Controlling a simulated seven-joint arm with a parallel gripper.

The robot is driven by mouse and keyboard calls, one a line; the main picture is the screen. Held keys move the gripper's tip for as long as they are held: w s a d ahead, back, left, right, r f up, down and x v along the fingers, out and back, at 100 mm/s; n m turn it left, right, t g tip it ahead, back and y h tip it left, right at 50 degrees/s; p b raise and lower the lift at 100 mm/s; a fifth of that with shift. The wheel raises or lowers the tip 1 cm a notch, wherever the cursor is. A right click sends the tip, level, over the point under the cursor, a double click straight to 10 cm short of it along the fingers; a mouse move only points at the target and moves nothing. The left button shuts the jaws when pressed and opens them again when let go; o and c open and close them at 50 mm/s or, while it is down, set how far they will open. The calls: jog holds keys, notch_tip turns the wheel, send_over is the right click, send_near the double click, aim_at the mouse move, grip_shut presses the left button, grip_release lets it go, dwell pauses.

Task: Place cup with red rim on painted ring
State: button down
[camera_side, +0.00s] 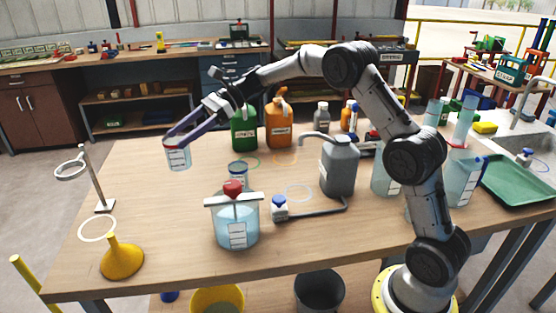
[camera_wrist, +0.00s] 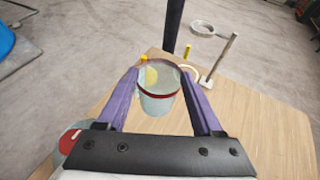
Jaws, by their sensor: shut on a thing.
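My gripper (camera_wrist: 160,90) is shut on a clear cup with a red rim (camera_wrist: 159,104), a finger on each side. In the side view the cup (camera_side: 178,157) hangs upright above the table's left back part, with a white label. In the wrist view a pale ring (camera_wrist: 190,68) shows beyond the cup, partly hidden.
A ring stand (camera_side: 99,180) and a yellow funnel (camera_side: 122,260) stand at the left. A red-knobbed vessel (camera_side: 236,218), a small blue-rimmed cup (camera_side: 238,171) and a grey jug (camera_side: 340,168) occupy the middle. The table between stand and vessel is clear.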

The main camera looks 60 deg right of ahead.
jog(key=s+a+r+m+t+h, duration=0.3)
jog(key=s+a+r+m+t, duration=0.25)
jog(key=s+r, duration=0.4)
jog(key=d+f, duration=0.7)
jog(key=d, duration=0.6)
jog(key=d+f, duration=0.7)
jog(key=d, duration=0.7)
jog(key=d+f, duration=0.6)
jog(key=d, duration=0.7)
jog(key=w+d+r+m+t+h, duration=0.2)
jog(key=w+d+m+t+h, duration=0.1)
jog(key=m+h, duration=0.15)
jog(key=shift+w+f, duration=0.15)
jog(key=shift+f, duration=3.95)
